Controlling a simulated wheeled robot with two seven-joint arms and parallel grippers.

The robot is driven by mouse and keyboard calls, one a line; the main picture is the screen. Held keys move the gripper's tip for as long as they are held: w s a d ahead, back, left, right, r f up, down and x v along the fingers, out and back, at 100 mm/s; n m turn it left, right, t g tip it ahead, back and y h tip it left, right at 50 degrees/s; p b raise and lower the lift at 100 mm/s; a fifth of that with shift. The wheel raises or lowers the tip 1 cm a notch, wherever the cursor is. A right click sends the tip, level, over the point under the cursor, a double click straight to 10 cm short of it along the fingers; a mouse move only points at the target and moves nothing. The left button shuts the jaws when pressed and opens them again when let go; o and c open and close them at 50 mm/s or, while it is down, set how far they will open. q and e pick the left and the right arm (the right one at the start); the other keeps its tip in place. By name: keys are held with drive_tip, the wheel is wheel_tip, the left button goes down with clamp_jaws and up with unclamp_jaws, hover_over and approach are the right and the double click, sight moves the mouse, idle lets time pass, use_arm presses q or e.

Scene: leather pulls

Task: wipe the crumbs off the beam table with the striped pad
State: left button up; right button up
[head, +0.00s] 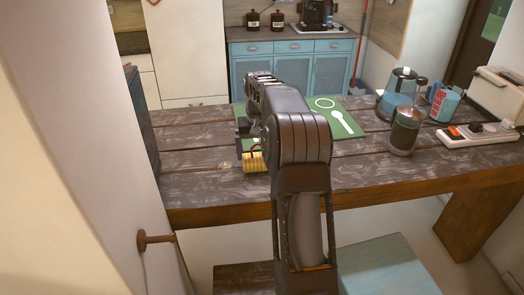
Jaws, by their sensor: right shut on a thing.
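The striped pad (254,163) is yellow with darker stripes and is at the front left part of the beam table (200,187). My right gripper (250,148) is shut on the pad from above, partly hidden by my own arm. The pad is low over the dark worn planks; I cannot tell if it touches them. I cannot make out separate crumbs among the pale scuffs on the wood. My left gripper is not in view.
A green mat (351,131) with pale cutlery shapes lies behind my arm. A glass kettle (398,92), a dark-lidded jar (404,130), a blue-and-red cup (444,103), a power strip (478,134) and a toaster (497,95) stand at the right. A dark panel (143,125) edges the left.

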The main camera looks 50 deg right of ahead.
drive_tip(key=shift+w+a, duration=0.7)
drive_tip(key=shift+a, duration=0.1)
drive_tip(key=shift+a, duration=0.1)
drive_tip(key=shift+w+a+f, duration=0.15)
drive_tip(key=shift+w+a, duration=0.9)
drive_tip(key=shift+a, duration=0.25)
drive_tip(key=shift+w+a, duration=0.1)
drive_tip(key=shift+w+a, duration=0.6)
drive_tip(key=shift+a, duration=0.15)
drive_tip(key=shift+w+a, duration=0.5)
drive_tip(key=shift+a, duration=0.05)
